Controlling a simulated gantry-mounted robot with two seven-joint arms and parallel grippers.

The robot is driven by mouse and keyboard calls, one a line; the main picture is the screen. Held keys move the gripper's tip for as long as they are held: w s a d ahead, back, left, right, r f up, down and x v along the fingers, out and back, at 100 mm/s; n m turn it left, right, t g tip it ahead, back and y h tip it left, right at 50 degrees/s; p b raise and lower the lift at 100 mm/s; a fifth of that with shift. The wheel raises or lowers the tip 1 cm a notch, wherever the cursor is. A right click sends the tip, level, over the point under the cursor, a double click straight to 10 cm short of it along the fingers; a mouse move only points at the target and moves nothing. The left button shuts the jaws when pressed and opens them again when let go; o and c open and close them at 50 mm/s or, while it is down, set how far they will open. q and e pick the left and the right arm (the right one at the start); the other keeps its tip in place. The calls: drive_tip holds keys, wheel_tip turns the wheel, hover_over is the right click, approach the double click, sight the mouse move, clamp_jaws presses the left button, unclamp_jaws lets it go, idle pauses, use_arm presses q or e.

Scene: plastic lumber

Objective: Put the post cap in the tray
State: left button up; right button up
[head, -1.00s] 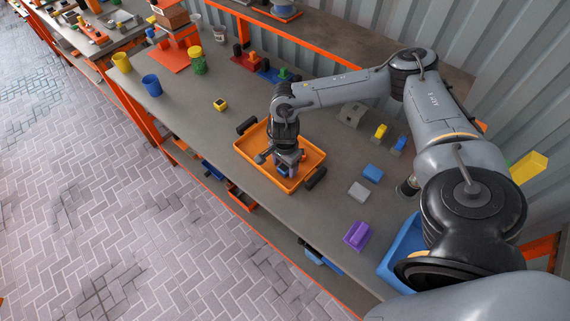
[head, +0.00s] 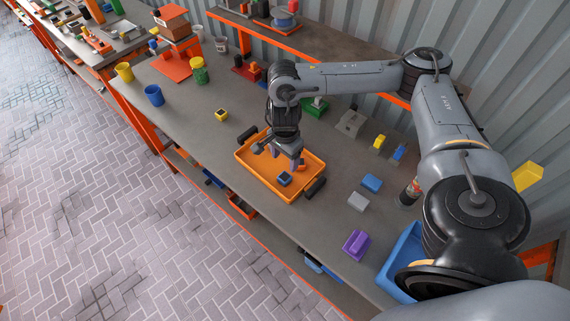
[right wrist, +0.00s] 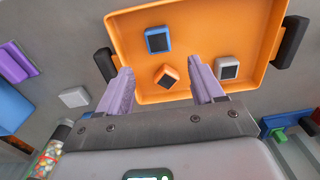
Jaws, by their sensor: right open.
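The orange tray (head: 259,167) with black handles lies on the bench. A blue post cap (head: 284,179) with a dark centre rests on its floor; it also shows in the right wrist view (right wrist: 158,40). An orange cap (right wrist: 168,77) and a grey cap (right wrist: 228,68) lie in the tray too. Another cap, yellow with a dark centre (head: 221,115), sits on the bench left of the tray. My right gripper (head: 288,160) is open and empty above the tray, its pale purple fingers (right wrist: 160,68) apart. My left gripper is out of view.
Right of the tray lie a grey block (head: 357,202), a blue block (head: 371,183) and a purple piece (head: 356,243). A blue bin (head: 402,262) stands near the bench's right end. Blue (head: 154,95) and yellow (head: 124,72) cups stand at the left.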

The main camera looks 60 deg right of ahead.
drive_tip(key=w+a+f+m+t+y+p, duration=0.1)
drive_tip(key=w+a+f+m+t+y, duration=0.15)
drive_tip(key=a, duration=0.95)
drive_tip(key=w+a+f+m+t+y, duration=0.1)
drive_tip(key=w+a+m, duration=0.2)
drive_tip(key=a, duration=0.8)
drive_tip(key=s+a+r+m+t+y, duration=0.1)
drive_tip(key=a+r+m+t, duration=0.15)
drive_tip(key=a+m, duration=0.5)
drive_tip(key=s+a+r+m+t+y, duration=0.1)
drive_tip(key=a+r+m+t, duration=0.15)
drive_tip(key=a+m, duration=0.5)
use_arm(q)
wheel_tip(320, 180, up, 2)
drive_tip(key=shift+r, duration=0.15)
use_arm(e)
drive_tip(key=s+d+f+m+g+h, duration=0.2)
drive_tip(key=s+d+m, duration=0.5)
drive_tip(key=m, duration=0.7)
drive_tip(key=s+d+f+m+g+h, duration=0.3)
drive_tip(key=s+d+m, duration=0.3)
drive_tip(key=m, duration=0.8)
drive_tip(key=shift+s+d+f, duration=0.25)
drive_tip(key=shift+s+d, duration=0.15)
drive_tip(key=shift+d, duration=0.8)
